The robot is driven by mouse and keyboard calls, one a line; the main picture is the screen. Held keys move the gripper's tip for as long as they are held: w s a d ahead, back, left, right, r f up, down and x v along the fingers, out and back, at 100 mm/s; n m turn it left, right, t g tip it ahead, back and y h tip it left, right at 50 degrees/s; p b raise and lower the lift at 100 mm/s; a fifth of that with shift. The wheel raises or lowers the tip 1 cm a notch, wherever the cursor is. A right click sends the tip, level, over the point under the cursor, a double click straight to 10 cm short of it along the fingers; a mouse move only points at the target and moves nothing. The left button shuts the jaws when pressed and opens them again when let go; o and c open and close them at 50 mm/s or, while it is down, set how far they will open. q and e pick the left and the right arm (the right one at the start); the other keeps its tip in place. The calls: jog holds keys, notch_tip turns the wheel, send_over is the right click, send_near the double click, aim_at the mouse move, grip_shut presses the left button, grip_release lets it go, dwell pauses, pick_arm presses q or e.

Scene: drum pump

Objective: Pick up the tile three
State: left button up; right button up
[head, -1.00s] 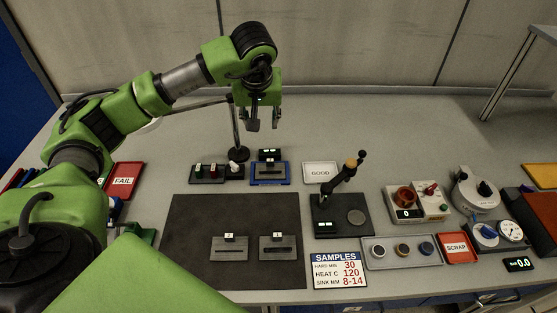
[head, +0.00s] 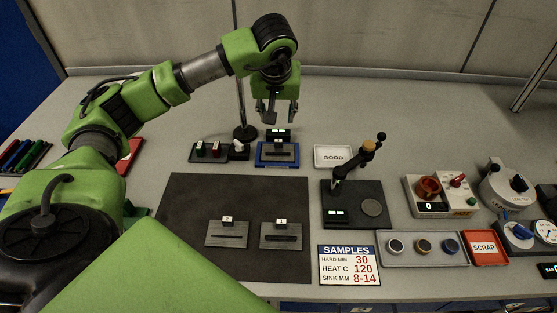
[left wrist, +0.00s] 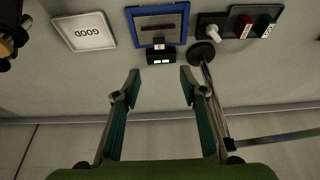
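A grey tile with a small white tag lies in a blue-framed holder (head: 259,160) behind the dark mat. Two more grey tiles, a left one (head: 226,236) and a right one (head: 280,239), lie on the mat, each with a small tag. The tag numbers are too small for me to read surely, so I cannot tell which is tile three. My left gripper (head: 280,114) is open and empty, above and behind the blue holder. In the left wrist view, its fingers (left wrist: 158,82) are spread, with the blue holder (left wrist: 158,40) beyond them. My right gripper is out of view.
A small black display (head: 279,133) stands right behind the blue holder. A thin post (head: 241,100) and a switch box (head: 211,151) stand to its left. A GOOD tray (head: 333,157) and a black stand (head: 352,205) are to its right.

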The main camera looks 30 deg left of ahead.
pick_arm(q)
jog(key=f, duration=0.1)
jog(key=p, duration=0.1)
send_over(278, 143)
jog(key=s, duration=0.2)
jog(key=f, duration=0.5)
jog(key=d+f, duration=0.1)
jog(key=f, duration=0.2)
jog(key=shift+w, duration=0.2)
jog(key=shift+f+p, duration=0.55)
jog(key=p+x, duration=0.1)
jog(key=x, duration=0.2)
jog(key=shift+f, duration=0.35)
jog(key=shift+w+f, duration=0.15)
jog(key=shift+f, duration=0.15)
jog(key=shift+r, duration=0.1)
grip_shut()
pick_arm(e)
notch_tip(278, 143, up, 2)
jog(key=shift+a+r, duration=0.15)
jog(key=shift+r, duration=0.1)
